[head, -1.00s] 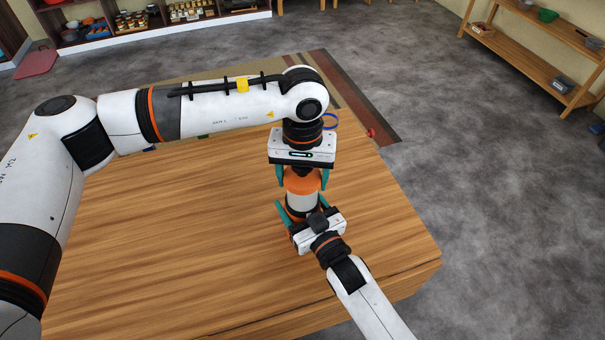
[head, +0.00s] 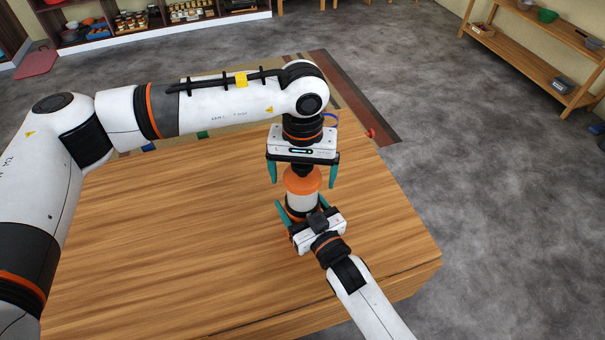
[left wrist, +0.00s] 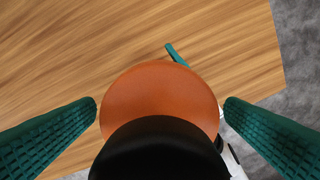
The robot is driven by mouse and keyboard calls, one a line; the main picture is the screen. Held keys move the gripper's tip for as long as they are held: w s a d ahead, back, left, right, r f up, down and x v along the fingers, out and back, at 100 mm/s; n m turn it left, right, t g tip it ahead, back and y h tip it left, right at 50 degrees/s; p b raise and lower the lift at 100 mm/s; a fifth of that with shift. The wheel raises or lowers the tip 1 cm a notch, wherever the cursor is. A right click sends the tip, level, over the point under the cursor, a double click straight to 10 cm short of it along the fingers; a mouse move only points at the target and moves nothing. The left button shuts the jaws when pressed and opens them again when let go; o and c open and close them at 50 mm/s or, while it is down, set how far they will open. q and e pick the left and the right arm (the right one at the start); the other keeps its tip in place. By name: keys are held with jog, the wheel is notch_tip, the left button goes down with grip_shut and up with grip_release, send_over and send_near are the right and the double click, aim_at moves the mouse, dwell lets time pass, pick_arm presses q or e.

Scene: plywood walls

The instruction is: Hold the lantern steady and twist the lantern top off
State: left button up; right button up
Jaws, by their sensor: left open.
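The lantern stands upright near the table's right side, with a white body (head: 301,201) and a dark base band. Its orange top (head: 302,180) sits on the body; a black knob (left wrist: 160,150) rises from it in the left wrist view. My left gripper (head: 302,184) points down over the lantern, open, its teal fingers on either side of the top with gaps. My right gripper (head: 303,212) comes from the front right, its fingers around the lower body, seemingly closed on it; the contact is partly hidden. One of its fingers shows in the left wrist view (left wrist: 176,55).
The wooden table (head: 180,240) is bare to the left of the lantern. Its right edge is close to the lantern. A striped rug (head: 345,95) lies on the floor behind, and a wooden shelf (head: 520,60) stands far off at the right.

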pick_arm(q)
notch_tip(320, 180, up, 11)
jog(key=shift+r, duration=0.1)
dwell(0.3)
pick_arm(e)
jog(key=o, duration=1.4)
jog(key=shift+s, duration=0.1)
jog(key=v, duration=1.2)
